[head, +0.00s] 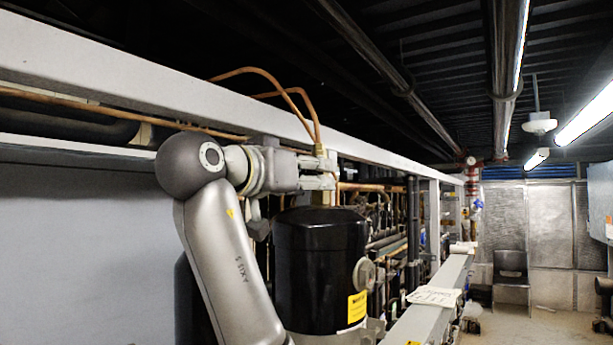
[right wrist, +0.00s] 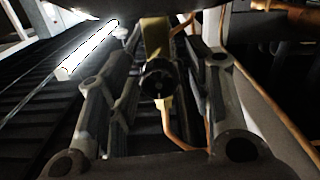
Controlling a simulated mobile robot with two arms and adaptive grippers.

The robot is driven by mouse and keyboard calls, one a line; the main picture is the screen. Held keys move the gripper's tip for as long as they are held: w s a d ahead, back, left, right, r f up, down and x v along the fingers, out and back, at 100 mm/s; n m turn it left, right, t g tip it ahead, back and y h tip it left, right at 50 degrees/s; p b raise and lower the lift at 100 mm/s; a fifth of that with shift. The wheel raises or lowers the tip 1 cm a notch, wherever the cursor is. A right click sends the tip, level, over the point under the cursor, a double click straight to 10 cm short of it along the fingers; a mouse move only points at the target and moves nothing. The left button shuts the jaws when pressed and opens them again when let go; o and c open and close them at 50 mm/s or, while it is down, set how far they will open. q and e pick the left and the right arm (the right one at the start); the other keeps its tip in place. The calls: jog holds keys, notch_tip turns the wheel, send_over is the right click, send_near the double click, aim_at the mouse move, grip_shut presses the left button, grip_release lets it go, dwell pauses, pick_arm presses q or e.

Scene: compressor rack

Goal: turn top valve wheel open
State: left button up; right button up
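In the head view my right gripper (head: 320,173) points right, beside a brass fitting (head: 320,150) under the looped copper pipes. The wheel is hidden behind the gripper there. I cannot tell whether a finger touches the wheel. My left gripper is not in view.
A black compressor cylinder (head: 318,262) stands just below the gripper. A long white rack beam (head: 130,78) runs above it, with copper pipes (head: 268,72) looping over. Dense piping (head: 385,225) lies behind. The aisle floor (head: 545,325) at the right is open, with a chair (head: 511,268) far back.

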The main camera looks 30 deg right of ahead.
jog(key=c, duration=0.8)
jog(key=shift+f+n+b, duration=0.1)
jog(key=shift+n+b, duration=0.2)
jog(key=shift+b, duration=0.15)
jog(key=shift+c, duration=0.2)
jog(key=shift+n, duration=0.3)
jog(key=o, duration=1)
jog(key=shift+o, duration=0.2)
jog(key=shift+a, duration=0.15)
jog(key=v, duration=1.1)
jog(key=shift+s+a, duration=0.2)
jog(key=shift+a, duration=0.15)
